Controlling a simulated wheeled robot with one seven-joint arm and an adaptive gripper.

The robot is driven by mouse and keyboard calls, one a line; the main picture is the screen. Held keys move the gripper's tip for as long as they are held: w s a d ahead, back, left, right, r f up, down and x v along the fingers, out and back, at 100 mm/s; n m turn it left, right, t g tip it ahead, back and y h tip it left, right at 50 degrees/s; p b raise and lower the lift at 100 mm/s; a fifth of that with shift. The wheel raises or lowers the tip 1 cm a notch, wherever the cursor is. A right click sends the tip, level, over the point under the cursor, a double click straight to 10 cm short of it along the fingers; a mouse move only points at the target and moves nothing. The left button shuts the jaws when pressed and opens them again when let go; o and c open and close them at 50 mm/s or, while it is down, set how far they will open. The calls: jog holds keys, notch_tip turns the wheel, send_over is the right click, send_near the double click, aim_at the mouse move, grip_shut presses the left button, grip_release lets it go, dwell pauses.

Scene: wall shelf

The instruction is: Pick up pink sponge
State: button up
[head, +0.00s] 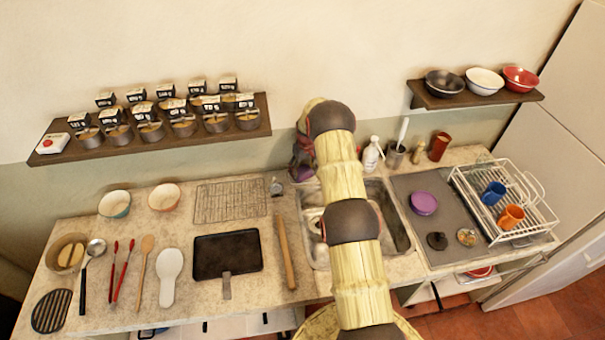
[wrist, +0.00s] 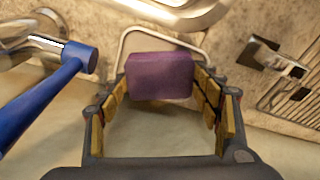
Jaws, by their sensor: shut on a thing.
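The pink sponge, which looks purple here, shows as a block between my gripper's fingers in the wrist view (wrist: 160,76). My gripper (wrist: 163,88) is shut on it, with yellow-padded fingers at its left and right sides. In the head view my gripper (head: 303,165) is at the back edge of the counter, behind the sink, and a small purple patch of the sponge (head: 301,174) shows below it. My arm hides much of this area. I cannot tell whether the sponge still touches the surface below.
A blue handle (wrist: 50,98) beside a metal fitting is close left of my gripper. The sink (head: 396,222) is in front. A white bottle (head: 371,155) stands right, a small grey jar (head: 276,187) left. The wall shelf (head: 190,143) holds several tins.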

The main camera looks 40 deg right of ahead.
aim_at(303, 171)
jog(key=shift+r, duration=0.1)
notch_tip(303, 171, up, 18)
jog(key=b, duration=0.1)
jog(key=shift+b, duration=0.35)
jog(key=shift+o, duration=1.2)
jog(key=c, duration=0.4)
jog(key=shift+c, duration=0.5)
